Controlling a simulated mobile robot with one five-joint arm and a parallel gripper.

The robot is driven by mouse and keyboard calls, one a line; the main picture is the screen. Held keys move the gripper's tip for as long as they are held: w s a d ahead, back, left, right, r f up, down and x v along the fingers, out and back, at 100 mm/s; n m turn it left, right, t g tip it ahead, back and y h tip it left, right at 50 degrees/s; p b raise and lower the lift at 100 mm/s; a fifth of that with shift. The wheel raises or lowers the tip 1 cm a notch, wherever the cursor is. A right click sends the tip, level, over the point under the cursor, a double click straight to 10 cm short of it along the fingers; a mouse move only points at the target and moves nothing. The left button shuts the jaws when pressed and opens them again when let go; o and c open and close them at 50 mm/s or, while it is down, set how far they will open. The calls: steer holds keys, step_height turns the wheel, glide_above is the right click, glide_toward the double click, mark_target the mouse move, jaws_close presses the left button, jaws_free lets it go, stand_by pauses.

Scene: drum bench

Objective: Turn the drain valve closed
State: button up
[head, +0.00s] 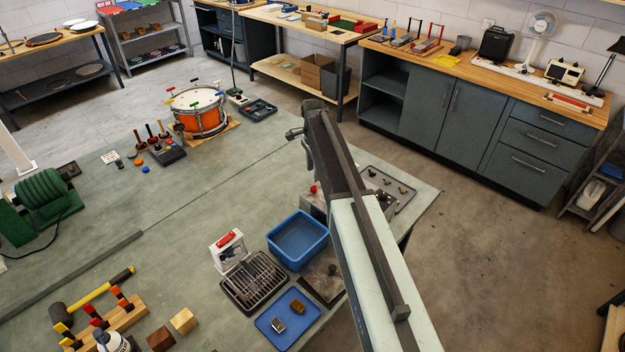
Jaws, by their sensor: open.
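A grey metal block (312,203) with a small red knob (313,188) on top stands on the bench, partly behind my arm. The red knob may be the drain valve's handle; it is too small and too covered to tell how it is turned. My gripper (308,160) shows only in part at the far end of my arm, pointing down above the block. It is open, with nothing seen between its fingers. I cannot tell whether it touches anything. A blue bin (297,240) stands just in front of the block.
A wire rack (254,281) and a blue tray (287,318) lie near the bin. A dark tray (390,187) with small parts is right of my arm. An orange drum (198,112) and mallets (152,135) stand further back.

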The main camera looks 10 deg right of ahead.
mark_target(314, 186)
steer(key=shift+f+b, duration=0.5)
steer(key=shift+b, duration=0.1)
step_height(314, 186, down, 7)
steer(key=b, duration=0.7)
steer(key=shift+r, duration=0.1)
